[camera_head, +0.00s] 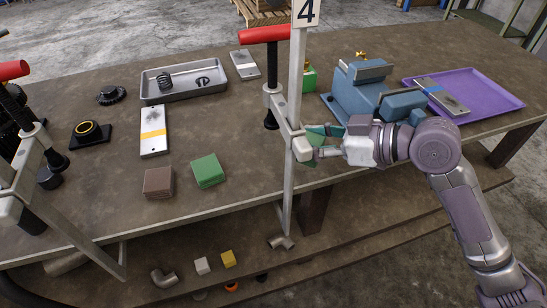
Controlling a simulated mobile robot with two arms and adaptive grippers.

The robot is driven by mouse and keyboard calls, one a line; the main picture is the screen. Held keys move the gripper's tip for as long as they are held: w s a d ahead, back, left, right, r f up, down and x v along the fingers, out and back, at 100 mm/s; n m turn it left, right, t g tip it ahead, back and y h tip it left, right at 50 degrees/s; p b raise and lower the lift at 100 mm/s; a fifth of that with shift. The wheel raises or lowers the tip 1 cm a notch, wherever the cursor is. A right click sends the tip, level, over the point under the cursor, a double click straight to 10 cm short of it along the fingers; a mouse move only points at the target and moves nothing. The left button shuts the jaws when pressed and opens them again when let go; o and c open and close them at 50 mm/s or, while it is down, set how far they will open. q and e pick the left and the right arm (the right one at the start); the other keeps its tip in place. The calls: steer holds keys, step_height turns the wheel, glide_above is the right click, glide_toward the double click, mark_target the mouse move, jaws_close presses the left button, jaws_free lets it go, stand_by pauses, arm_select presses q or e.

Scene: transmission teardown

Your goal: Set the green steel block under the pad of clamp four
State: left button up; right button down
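Clamp four (295,110) stands at the table's near edge, with a red handle, a "4" plate and an upright bar. Its dark screw and pad (271,122) are left of the bar. My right gripper (325,150) comes in from the right, just right of the bar. Its fingers are closed on a dark green block (324,132), which shows above and below them; the bar and fingers hide part of it. Another green block (207,170) lies on the table left of the clamp. My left gripper is not in view.
A brown block (158,183) lies beside the loose green block. A blue vise (357,92) and purple tray (497,85) are at the right, a grey tray (150,97) at the back left. Another green item (310,79) is behind the clamp. Another red-handled clamp (28,140) stands left.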

steer(key=x, duration=0.3)
steer(key=w+f+p+x, duration=0.1)
steer(key=x, duration=0.3)
steer(key=d+x, duration=0.1)
steer(key=x, duration=0.2)
steer(key=shift+w+f+p, duration=0.2)
steer(key=shift+w+p, duration=0.05)
steer(key=shift+p, duration=0.05)
step_height(320, 180, down, 3)
steer(key=shift+p, duration=0.35)
steer(key=shift+f, duration=0.5)
steer(key=c, duration=1)
jaws_free()
steer(key=shift+f, duration=0.3)
steer(key=o, duration=0.4)
steer(key=shift+s, duration=0.1)
steer(key=shift+o, duration=0.2)
steer(key=shift+r, duration=0.1)
